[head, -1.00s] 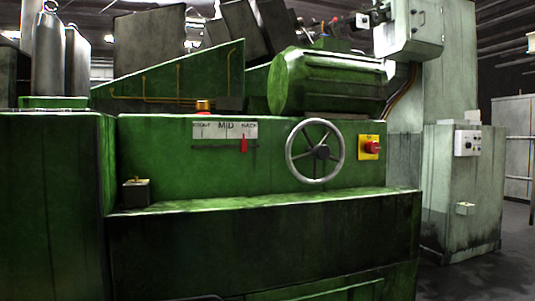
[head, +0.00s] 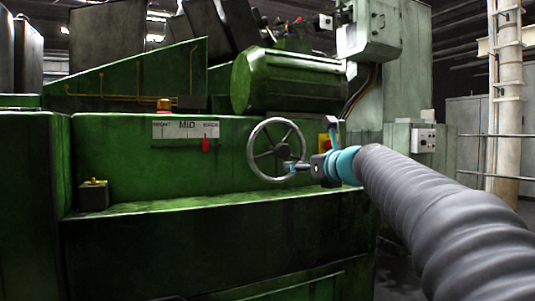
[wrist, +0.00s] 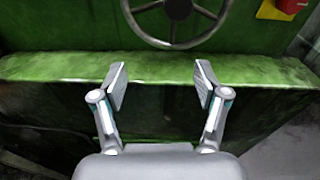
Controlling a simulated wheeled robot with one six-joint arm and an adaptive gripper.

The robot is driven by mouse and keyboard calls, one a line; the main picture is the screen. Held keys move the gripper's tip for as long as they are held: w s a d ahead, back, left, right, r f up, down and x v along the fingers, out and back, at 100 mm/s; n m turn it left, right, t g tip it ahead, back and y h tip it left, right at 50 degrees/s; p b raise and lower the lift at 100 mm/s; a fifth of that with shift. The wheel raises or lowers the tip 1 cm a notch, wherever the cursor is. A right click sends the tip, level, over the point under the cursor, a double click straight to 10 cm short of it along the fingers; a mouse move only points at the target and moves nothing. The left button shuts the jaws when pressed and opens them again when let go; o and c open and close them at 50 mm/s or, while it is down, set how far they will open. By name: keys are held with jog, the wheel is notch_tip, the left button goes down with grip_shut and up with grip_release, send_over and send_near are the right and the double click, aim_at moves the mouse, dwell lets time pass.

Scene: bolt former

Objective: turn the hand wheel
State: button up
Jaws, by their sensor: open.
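The hand wheel (head: 254,158) is a silver-grey ring with spokes and a dark hub on the front of the green machine. It also shows at the top of the wrist view (wrist: 173,45), cut off by the frame edge. My gripper (wrist: 160,85) is open and empty, its two pads spread apart. In the wrist view the wheel lies beyond the fingertips, with no visible contact. In the head view my gripper (head: 294,167) overlaps the wheel's right side, and my arm reaches in from the right.
A scale plate with a red pointer (head: 205,144) sits left of the wheel. A red button on a yellow box (wrist: 282,9) is right of it, mostly hidden by my arm in the head view. A green ledge (wrist: 60,68) juts out below the wheel. A small dark box (head: 94,196) stands at left.

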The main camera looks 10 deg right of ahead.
aim_at(285, 151)
jog(key=w+r+m, duration=0.1)
jog(key=w, duration=0.4)
jog(key=w+a+m+p, duration=0.1)
jog(key=w, duration=0.4)
jog(key=w+a+r+m+t+p, duration=0.1)
jog(key=w, duration=0.4)
jog(key=shift+w+a+r, duration=0.15)
jog(key=shift+a+r, duration=0.05)
jog(key=shift+r, duration=0.15)
grip_shut()
